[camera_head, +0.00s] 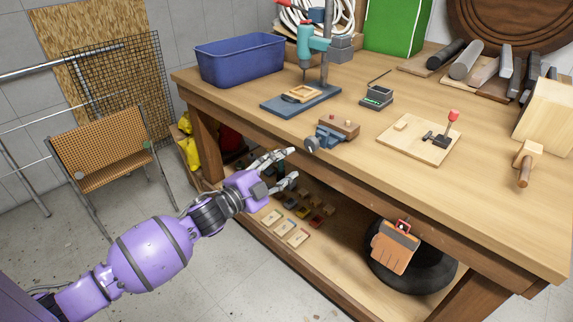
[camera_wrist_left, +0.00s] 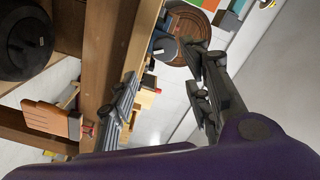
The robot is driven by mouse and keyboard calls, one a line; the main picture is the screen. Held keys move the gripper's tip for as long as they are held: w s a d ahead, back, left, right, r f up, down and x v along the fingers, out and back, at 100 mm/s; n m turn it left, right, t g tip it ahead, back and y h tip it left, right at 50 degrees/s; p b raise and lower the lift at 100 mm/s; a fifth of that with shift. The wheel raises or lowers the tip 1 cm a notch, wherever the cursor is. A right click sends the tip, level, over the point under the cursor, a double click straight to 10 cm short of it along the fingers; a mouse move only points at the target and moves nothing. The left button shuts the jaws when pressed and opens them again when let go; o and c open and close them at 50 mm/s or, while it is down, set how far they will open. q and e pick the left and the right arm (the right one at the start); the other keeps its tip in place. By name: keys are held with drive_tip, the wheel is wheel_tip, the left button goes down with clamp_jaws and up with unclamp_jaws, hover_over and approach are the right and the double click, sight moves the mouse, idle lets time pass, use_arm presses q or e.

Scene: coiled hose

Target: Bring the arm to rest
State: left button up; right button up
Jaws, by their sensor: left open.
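My left arm, purple with dark bands, reaches in from the lower left in the head view. Its left gripper (camera_head: 288,169) is open and empty, in front of the workbench's front edge and left of the small vise (camera_head: 330,133). In the left wrist view the gripper's fingers (camera_wrist_left: 165,100) are spread apart with nothing between them. A coiled white hose (camera_head: 305,18) lies at the back of the workbench (camera_head: 375,165), partly hidden by the drill press (camera_head: 312,48). My right gripper is not in view.
A blue bin (camera_head: 240,60) stands at the bench's left end. A board with a red-knobbed clamp (camera_head: 420,138) lies on top. A chair (camera_head: 100,150) stands left; the floor between is clear.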

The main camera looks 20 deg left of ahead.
use_arm(q)
drive_tip(key=s+d+f+n+g+y+p, duration=0.2)
drive_tip(key=s+f+n, duration=0.3)
drive_tip(key=s+f, duration=0.4)
drive_tip(key=s+d+f+n+g+y+p, duration=0.15)
drive_tip(key=s+f+n, duration=0.25)
drive_tip(key=s+f, duration=0.55)
drive_tip(key=s+d+f+n+g+y+p, duration=0.1)
drive_tip(key=s+f+n+g+p, duration=0.1)
drive_tip(key=s, duration=1.1)
drive_tip(key=s+d+f+n+g+y+p, duration=0.1)
drive_tip(key=s+d+f+n+g+p, duration=0.1)
drive_tip(key=s, duration=1.1)
drive_tip(key=shift+s+n+g+p, duration=0.4)
drive_tip(key=shift+n+g, duration=0.05)
drive_tip(key=shift+n, duration=0.55)
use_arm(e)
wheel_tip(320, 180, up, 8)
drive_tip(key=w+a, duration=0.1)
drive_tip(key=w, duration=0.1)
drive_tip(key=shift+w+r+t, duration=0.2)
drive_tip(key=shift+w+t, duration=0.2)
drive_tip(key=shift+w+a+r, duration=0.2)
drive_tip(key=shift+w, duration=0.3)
